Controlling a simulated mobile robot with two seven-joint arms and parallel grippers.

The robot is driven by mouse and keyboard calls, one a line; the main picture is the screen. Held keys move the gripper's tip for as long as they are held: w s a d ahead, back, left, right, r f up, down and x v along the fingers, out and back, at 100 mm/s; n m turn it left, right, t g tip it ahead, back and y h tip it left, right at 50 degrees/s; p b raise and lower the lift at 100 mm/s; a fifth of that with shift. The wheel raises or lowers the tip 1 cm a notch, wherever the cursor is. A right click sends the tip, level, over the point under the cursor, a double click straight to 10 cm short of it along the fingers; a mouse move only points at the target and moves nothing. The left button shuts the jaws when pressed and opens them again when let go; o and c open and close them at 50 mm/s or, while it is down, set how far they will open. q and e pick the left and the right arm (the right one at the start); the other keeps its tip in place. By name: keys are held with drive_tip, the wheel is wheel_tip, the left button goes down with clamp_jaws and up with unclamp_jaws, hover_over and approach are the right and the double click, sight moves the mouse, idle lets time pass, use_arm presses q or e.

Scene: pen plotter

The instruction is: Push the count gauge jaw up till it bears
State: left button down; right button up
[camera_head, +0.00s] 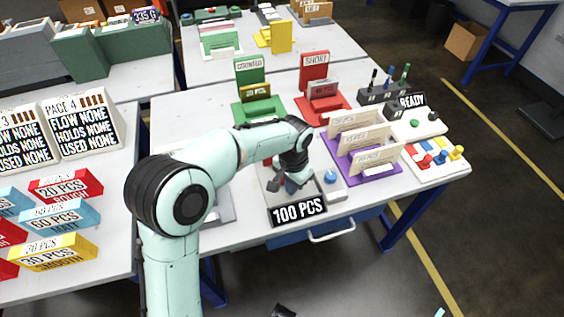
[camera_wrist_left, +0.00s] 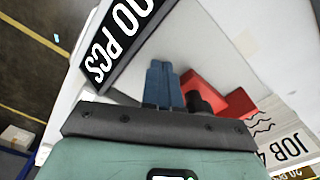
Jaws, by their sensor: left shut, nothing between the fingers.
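The count gauge is a pale plate (camera_head: 272,200) with a black "100 PCS" label (camera_head: 298,212) along its front edge; the label also shows in the left wrist view (camera_wrist_left: 122,40). A red angular part (camera_wrist_left: 210,85), which looks like the gauge jaw, lies on the pale surface with a dark round knob (camera_wrist_left: 203,103) beside it. My left gripper (camera_head: 291,186) points down over the plate. Its blue fingers (camera_wrist_left: 165,84) are together and empty, close beside the red part. I cannot tell whether they touch it. In the head view my arm hides most of the jaw.
A blue knob (camera_head: 330,176) stands just right of the gauge. Green (camera_head: 245,110) and red (camera_head: 322,112) holders stand behind.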

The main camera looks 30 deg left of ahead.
use_arm(q)
drive_tip(key=shift+w+a, duration=0.1)
drive_tip(key=shift+a, duration=0.05)
drive_tip(key=shift+w+a+p, duration=1.45)
drive_tip(key=shift+w+a, duration=0.3)
drive_tip(key=shift+a, duration=0.25)
drive_tip(key=shift+w+a+p, duration=0.9)
drive_tip(key=shift+a, duration=0.15)
drive_tip(key=shift+r, duration=0.1)
drive_tip(key=shift+a+r, duration=0.1)
idle(0.3)
drive_tip(key=shift+w+r+p, duration=0.1)
drive_tip(key=shift+r+p, duration=1.15)
drive_tip(key=shift+r, duration=0.3)
wheel_tip(320, 180, up, 6)
drive_tip(key=p, duration=0.3)
drive_tip(key=shift+f, duration=0.25)
